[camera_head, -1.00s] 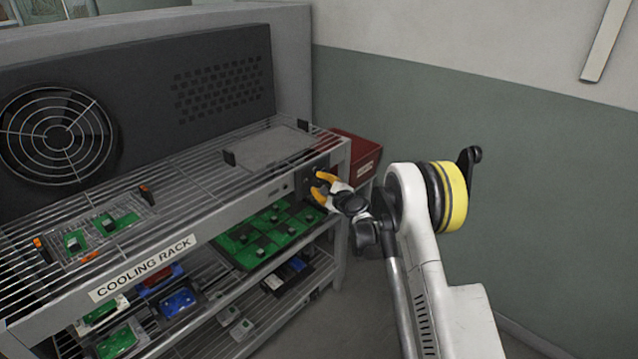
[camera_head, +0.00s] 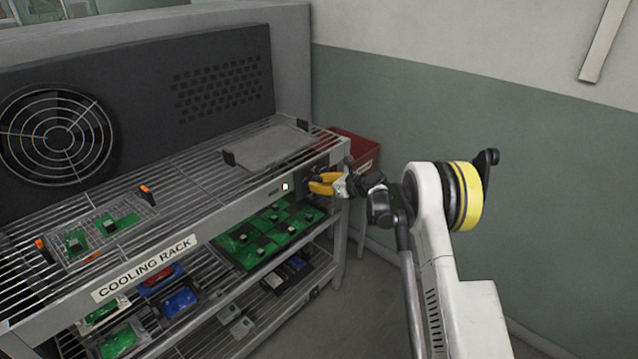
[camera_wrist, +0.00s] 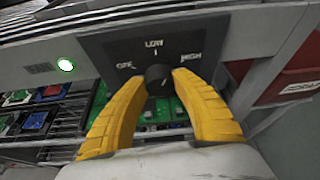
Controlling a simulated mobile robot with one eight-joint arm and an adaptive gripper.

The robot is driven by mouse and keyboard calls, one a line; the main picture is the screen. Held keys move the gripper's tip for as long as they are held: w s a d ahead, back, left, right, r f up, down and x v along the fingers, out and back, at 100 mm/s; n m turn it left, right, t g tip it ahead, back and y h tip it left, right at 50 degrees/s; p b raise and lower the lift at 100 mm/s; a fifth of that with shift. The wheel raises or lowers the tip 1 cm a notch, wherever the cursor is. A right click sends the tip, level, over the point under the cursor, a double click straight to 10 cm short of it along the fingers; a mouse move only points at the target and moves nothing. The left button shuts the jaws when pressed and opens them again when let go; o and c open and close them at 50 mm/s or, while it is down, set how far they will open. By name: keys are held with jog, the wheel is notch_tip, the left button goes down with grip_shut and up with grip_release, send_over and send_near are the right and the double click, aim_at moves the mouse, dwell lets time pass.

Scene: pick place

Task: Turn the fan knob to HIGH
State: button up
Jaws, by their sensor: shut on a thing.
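The fan knob (camera_wrist: 158,78) is a small dark round knob on a dark panel (camera_wrist: 112,46) marked OFF at left, LOW at top and HIGH at right. My gripper (camera_wrist: 157,85) has its two yellow fingers on either side of the knob, shut on it. I cannot clearly tell which mark the knob's pointer faces. In the head view, my gripper (camera_head: 316,183) is at the right end of the cooling rack's front rail (camera_head: 235,208), and the knob is mostly hidden there.
The large fan (camera_head: 57,137) is behind the rack's top shelf. Green boards (camera_head: 265,232) lie on the shelf below. A red bin (camera_head: 362,150) stands right of the rack, close to my gripper.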

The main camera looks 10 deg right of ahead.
jog(key=shift+d+m+g+y, duration=0.1)
jog(key=shift+m+g+y, duration=0.4)
jog(key=shift+m+y, duration=0.5)
jog(key=shift+w+m+g+y+b, duration=0.1)
jog(key=shift+m+g+y+b, duration=0.3)
jog(key=shift+m, duration=0.9)
jog(key=o, duration=1.2)
jog(key=shift+o, duration=0.2)
jog(key=v, duration=1.2)
